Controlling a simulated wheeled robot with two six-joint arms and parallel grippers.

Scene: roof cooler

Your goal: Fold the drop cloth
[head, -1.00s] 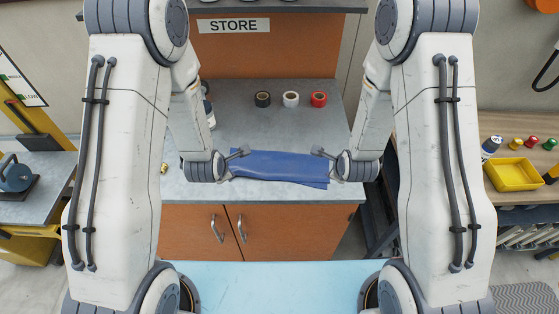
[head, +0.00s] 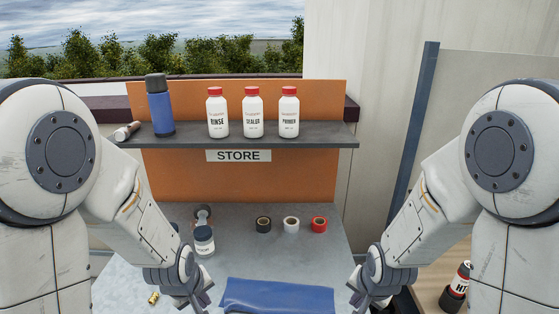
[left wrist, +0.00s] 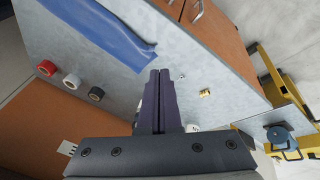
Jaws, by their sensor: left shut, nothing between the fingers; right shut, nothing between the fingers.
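The blue drop cloth (head: 277,297) lies on the grey worktop as a folded strip, cut off by the bottom edge of the head view. It also shows in the left wrist view (left wrist: 115,30), flat on the worktop. My left gripper (head: 203,304) is just left of the cloth in the head view. In the left wrist view its fingers (left wrist: 158,75) are together, empty, and apart from the cloth. My right gripper (head: 358,306) is just right of the cloth, shut and empty, its fingertips partly cut off by the frame.
Black, white and red tape rolls (head: 291,225) stand behind the cloth. A labelled jar (head: 204,240) and a small brass piece (head: 153,298) are near my left arm. The shelf (head: 330,135) above holds a blue flask (head: 160,108) and red-capped bottles (head: 253,112).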

